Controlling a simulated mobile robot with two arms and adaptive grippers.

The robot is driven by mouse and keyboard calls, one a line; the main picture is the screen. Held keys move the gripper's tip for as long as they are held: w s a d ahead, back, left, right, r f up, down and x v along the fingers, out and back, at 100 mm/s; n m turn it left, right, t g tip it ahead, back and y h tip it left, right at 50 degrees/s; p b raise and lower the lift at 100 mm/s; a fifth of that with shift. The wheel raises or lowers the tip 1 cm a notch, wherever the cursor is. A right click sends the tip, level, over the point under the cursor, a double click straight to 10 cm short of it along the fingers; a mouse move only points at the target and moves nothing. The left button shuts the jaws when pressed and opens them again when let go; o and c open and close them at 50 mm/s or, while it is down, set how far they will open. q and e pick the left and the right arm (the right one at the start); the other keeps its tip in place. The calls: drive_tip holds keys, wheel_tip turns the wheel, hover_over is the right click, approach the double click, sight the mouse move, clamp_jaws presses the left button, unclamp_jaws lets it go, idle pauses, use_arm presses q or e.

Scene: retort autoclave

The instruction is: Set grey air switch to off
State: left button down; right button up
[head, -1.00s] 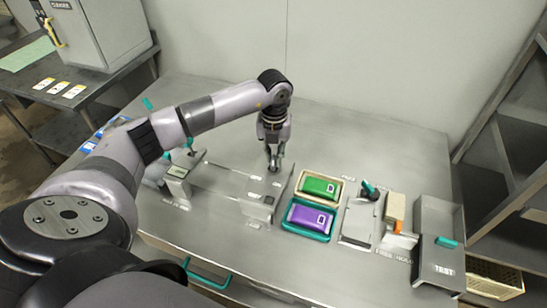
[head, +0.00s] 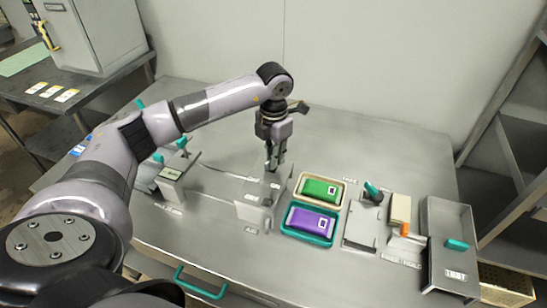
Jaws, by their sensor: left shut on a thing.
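My right gripper is not in view.
Right of the box are a tray with a green pack (head: 321,189) and a teal tray with a purple pack (head: 309,221). A teal-handled lever unit (head: 372,190) and a grey TEST bin (head: 451,225) stand further right. Another teal-levered unit (head: 172,180) stands left. The back of the table is clear.

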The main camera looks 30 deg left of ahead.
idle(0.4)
use_arm(q)
drive_tip(key=c, duration=1.6)
unclamp_jaws()
wheel_tip(320, 180, up, 12)
